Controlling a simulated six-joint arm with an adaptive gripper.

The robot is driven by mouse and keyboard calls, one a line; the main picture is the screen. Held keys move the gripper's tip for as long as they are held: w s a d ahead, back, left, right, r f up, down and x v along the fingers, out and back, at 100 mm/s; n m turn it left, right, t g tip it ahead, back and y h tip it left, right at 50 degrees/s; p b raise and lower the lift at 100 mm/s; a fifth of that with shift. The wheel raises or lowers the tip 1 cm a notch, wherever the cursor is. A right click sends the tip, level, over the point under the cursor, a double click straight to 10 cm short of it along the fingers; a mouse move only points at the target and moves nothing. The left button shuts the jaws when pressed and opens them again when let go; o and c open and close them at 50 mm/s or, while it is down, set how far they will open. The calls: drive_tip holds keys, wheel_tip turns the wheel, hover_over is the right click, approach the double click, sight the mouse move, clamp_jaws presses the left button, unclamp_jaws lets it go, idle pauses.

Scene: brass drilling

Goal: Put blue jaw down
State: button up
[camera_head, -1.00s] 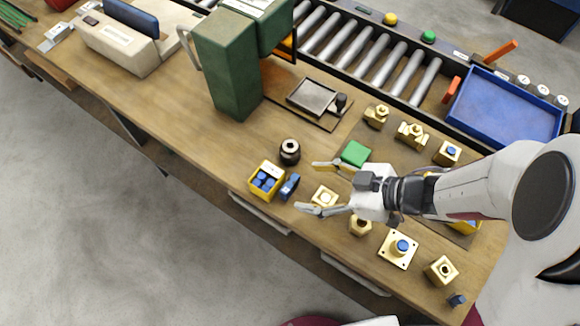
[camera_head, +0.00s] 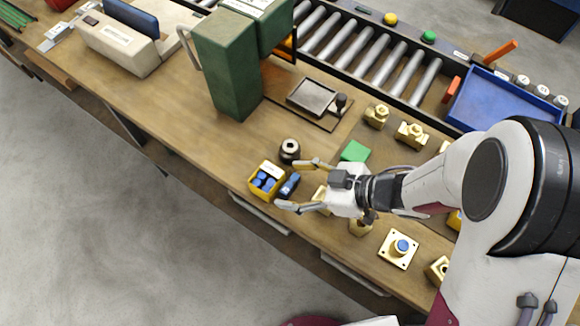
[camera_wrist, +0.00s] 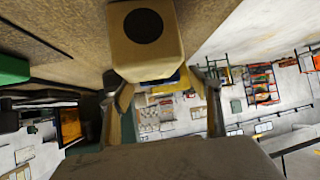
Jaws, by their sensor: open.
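The blue jaw (camera_head: 290,184) is a small dark blue block standing on the bench, just right of the yellow box. My gripper (camera_head: 291,183) is open, reaching left low over the bench. Its fingertips lie on either side of the blue jaw in the head view; I cannot tell whether they touch it. In the wrist view my gripper (camera_wrist: 168,88) has its fingers spread, with a bit of blue and yellow between them, partly hidden by a brass block (camera_wrist: 145,40).
The yellow box (camera_head: 264,180) holds several blue pieces. A black round holder (camera_head: 290,150) stands close to the upper finger. A green square (camera_head: 355,151), a brass plate with a blue button (camera_head: 399,248) and other brass parts lie around the arm. The bench left of the box is clear.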

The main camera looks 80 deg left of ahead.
drive_tip(key=shift+c, duration=0.5)
drive_tip(key=c, duration=1.3)
drive_tip(key=shift+r, duration=0.2)
drive_tip(key=shift+r, duration=4.8)
